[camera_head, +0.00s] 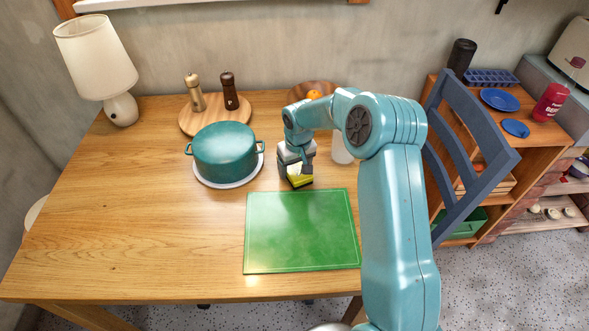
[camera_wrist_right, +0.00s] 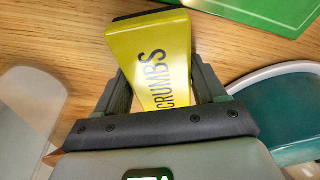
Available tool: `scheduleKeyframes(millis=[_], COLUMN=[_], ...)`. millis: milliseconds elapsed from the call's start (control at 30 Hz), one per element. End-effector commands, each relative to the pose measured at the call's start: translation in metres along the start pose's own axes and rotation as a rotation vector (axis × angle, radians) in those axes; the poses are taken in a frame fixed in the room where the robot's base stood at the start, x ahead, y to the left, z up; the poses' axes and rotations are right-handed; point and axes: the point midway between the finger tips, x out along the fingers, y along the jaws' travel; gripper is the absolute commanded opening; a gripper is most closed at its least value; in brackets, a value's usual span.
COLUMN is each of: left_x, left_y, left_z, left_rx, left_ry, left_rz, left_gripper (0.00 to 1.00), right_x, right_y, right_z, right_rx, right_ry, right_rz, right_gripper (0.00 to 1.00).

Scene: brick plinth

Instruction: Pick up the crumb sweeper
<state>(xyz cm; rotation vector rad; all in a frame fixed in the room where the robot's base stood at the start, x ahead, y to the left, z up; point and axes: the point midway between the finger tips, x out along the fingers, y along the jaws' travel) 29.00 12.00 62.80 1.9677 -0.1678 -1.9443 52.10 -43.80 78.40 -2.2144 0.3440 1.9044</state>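The crumb sweeper (camera_head: 299,175) is yellow with a dark lower edge, behind the green board on the wooden table. In the right wrist view the yellow sweeper (camera_wrist_right: 160,60) reads "CRUMBS" and lies between the two dark fingers. My right gripper (camera_head: 296,168) points down at it from above. In the wrist view the fingers (camera_wrist_right: 160,85) stand on either side of the sweeper, with narrow gaps beside its tapering part. Whether the fingertips press on it cannot be told. My left gripper is in neither view.
A teal pot (camera_head: 224,150) on a white plate stands just left of my right gripper. A green board (camera_head: 302,232) lies in front. A whitish container (camera_head: 342,150) stands close on the right. Two mills stand on a round board (camera_head: 214,119) behind.

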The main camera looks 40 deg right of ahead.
Motion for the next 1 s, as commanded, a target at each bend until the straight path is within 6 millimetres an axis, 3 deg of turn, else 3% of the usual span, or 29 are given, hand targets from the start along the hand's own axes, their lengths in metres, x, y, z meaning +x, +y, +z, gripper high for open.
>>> scheduleKeyframes(millis=[33, 67, 133, 167, 367, 533, 667, 1000], left_x=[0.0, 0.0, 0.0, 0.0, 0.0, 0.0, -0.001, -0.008], left_y=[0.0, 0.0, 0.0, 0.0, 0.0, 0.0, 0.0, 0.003], left_z=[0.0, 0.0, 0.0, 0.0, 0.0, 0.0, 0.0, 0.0], left_rx=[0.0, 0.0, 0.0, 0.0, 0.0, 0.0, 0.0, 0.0], left_ry=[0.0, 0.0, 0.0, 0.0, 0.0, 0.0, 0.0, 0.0], left_rz=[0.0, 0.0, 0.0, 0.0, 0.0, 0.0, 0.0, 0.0], left_gripper=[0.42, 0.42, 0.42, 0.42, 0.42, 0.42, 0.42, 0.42], right_x=[0.0, 0.0, 0.0, 0.0, -0.002, -0.016, -0.042, -0.145], right_y=[0.0, 0.0, 0.0, 0.0, 0.0, 0.0, 0.0, -0.001], right_z=[0.0, 0.0, 0.0, 0.0, -0.001, -0.003, -0.008, -0.023], right_rx=[0.0, 0.0, 0.0, 0.0, 0.0, 0.0, -0.001, 0.0], right_ry=[0.0, 0.0, 0.001, 0.001, 0.001, 0.003, 0.006, 0.007], right_rz=[0.0, 0.0, 0.0, 0.0, 0.0, 0.001, 0.001, 0.0], right_gripper=[0.44, 0.34, 0.34, 0.29, 0.29, 0.29, 0.29, 0.29])
